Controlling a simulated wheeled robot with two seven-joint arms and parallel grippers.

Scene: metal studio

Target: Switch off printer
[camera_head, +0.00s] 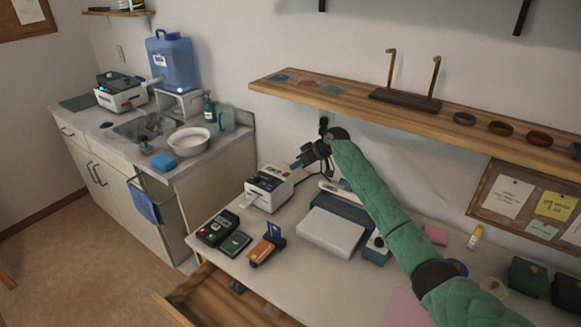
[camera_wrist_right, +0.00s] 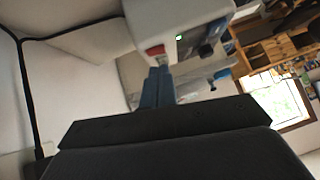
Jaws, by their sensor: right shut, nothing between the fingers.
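The white printer (camera_head: 268,190) stands at the back left of the desk, with a paper strip at its front. In the right wrist view its white body (camera_wrist_right: 185,14) fills the top middle, with a red switch (camera_wrist_right: 155,51) low on the near face. My right gripper (camera_head: 299,163) is shut and empty, close behind the printer's upper right side. In the wrist view its blue fingertips (camera_wrist_right: 158,70) lie just below the red switch; whether they touch it I cannot tell. The switch is hidden in the head view. My left gripper is out of view.
A card terminal (camera_head: 217,228), an orange device (camera_head: 265,249) and a white flat-topped device (camera_head: 331,232) stand nearby on the desk. A wooden shelf (camera_head: 340,105) runs above. A black cable (camera_wrist_right: 28,90) hangs beside the gripper. An open drawer (camera_head: 215,300) juts out in front.

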